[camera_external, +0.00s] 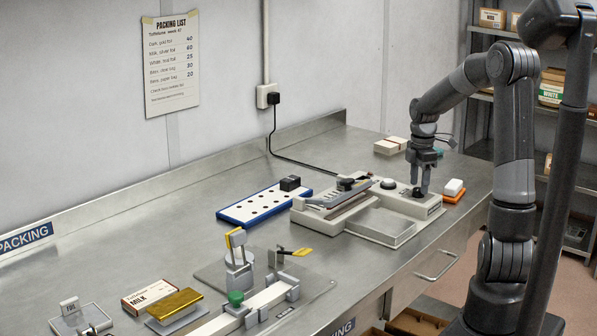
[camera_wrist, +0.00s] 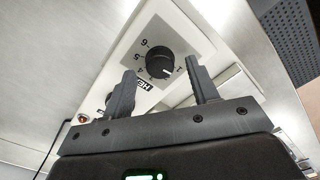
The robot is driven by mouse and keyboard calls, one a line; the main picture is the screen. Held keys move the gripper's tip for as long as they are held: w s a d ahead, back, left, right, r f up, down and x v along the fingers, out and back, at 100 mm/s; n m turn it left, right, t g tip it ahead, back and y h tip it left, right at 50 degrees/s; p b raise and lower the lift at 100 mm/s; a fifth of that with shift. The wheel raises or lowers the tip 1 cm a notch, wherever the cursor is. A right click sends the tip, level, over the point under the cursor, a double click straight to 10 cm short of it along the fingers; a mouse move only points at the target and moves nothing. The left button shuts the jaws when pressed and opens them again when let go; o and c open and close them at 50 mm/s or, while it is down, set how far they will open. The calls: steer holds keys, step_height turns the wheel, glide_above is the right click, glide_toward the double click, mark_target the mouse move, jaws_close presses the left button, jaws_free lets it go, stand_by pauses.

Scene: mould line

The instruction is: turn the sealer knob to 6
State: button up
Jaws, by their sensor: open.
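The sealer (camera_external: 352,238) is a long beige machine on the steel bench; its panel also shows in the wrist view (camera_wrist: 185,30). Its round black knob (camera_wrist: 159,62) sits on a grey dial plate, with 6, 5 and 4 readable on the left and what looks like 1 on the right. A short white mark lies on the knob's lower right part, away from the 6. My gripper (camera_external: 420,190) points down over the sealer's right end. In the wrist view my gripper (camera_wrist: 160,68) is open, one finger on each side of the knob. Contact cannot be told.
A blue-edged holed board (camera_external: 262,206) lies left of the sealer. A black cord runs behind.

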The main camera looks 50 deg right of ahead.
steer(key=shift+f, duration=0.8)
steer(key=shift+c, duration=0.3)
steer(key=c, duration=0.9)
